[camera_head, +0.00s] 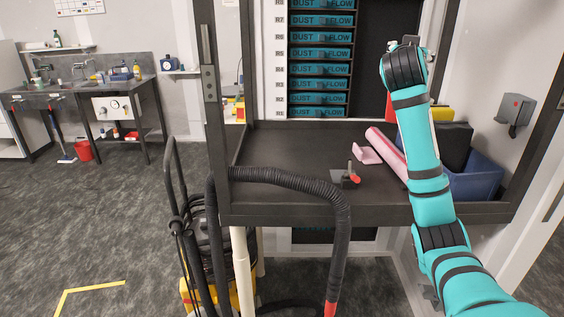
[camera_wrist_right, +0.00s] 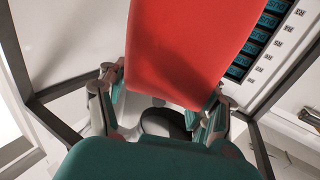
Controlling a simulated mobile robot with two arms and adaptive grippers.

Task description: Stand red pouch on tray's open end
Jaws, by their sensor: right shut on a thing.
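The red pouch (camera_wrist_right: 192,45) fills the upper middle of the right wrist view, between the two fingers of my right gripper (camera_wrist_right: 166,92), which is shut on it. In the head view, a narrow red strip of the pouch (camera_head: 390,107) shows left of my right arm, above the bench. My right gripper is mostly hidden there behind the arm. A blue tray (camera_head: 478,186) sits at the right end of the bench, partly covered by my arm. A black item (camera_head: 456,146) stands in it, and a yellow item (camera_head: 443,114) shows behind. My left gripper is out of view.
The dark bench top (camera_head: 285,150) is clear at left and middle. A pink roll (camera_head: 385,150) and a pink piece (camera_head: 367,154) lie beside my arm. A small red-tipped valve (camera_head: 346,179) and a black hose (camera_head: 300,183) are at the front edge. Labelled drawers (camera_head: 320,70) rise behind.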

